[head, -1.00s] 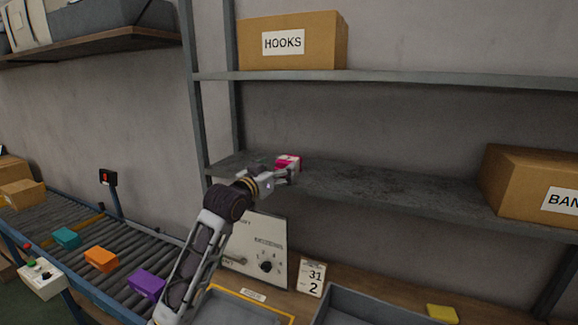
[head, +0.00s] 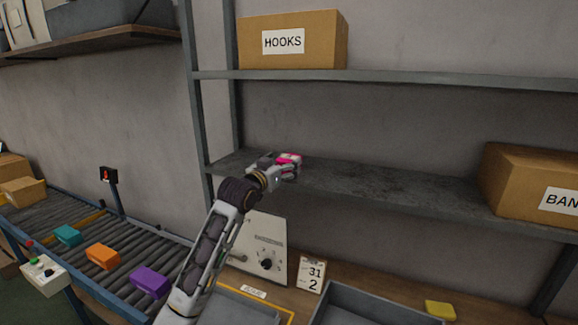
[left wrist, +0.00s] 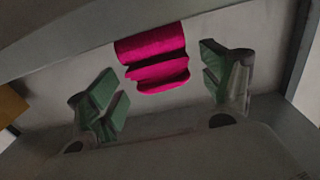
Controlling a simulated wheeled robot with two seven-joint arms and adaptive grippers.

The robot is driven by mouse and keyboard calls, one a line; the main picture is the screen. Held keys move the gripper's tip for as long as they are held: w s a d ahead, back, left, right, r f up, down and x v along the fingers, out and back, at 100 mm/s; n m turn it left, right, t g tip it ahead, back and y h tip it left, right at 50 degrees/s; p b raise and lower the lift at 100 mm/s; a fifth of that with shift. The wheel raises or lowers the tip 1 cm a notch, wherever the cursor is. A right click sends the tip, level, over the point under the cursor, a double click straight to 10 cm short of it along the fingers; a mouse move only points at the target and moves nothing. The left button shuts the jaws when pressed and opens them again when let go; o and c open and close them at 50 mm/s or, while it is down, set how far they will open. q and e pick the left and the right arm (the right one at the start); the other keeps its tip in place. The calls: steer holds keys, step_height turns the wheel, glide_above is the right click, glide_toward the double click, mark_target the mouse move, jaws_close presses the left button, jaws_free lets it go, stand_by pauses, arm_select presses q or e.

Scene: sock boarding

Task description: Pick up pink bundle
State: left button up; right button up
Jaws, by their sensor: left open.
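The pink bundle (head: 290,158) lies on the middle shelf board, near its left end, and my left gripper partly hides it in the head view. In the left wrist view the bright pink bundle (left wrist: 152,58), with stacked folds, shows at the top middle, between the two fingers. My left gripper (head: 285,172) is right at the bundle. In the left wrist view the left gripper (left wrist: 160,85) is open, with a visible gap between each green-padded finger and the bundle. My right gripper is in neither view.
The middle shelf (head: 390,185) is bare up to a cardboard box (head: 515,170) at right. A HOOKS box (head: 300,52) stands on the shelf above. Below are a roller conveyor (head: 120,240) with coloured bundles, a dial panel (head: 262,240) and a grey tray (head: 375,305).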

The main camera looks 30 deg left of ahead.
mark_target(289, 157)
arm_select(q)
steer(key=shift+w+r+p, duration=0.15)
steer(key=shift+w+p, duration=0.45)
steer(key=shift+w, duration=0.5)
steer(key=shift+w+p, duration=0.4)
steer(key=shift+w, duration=0.9)
steer(key=shift+c, duration=0.4)
steer(key=c, duration=1)
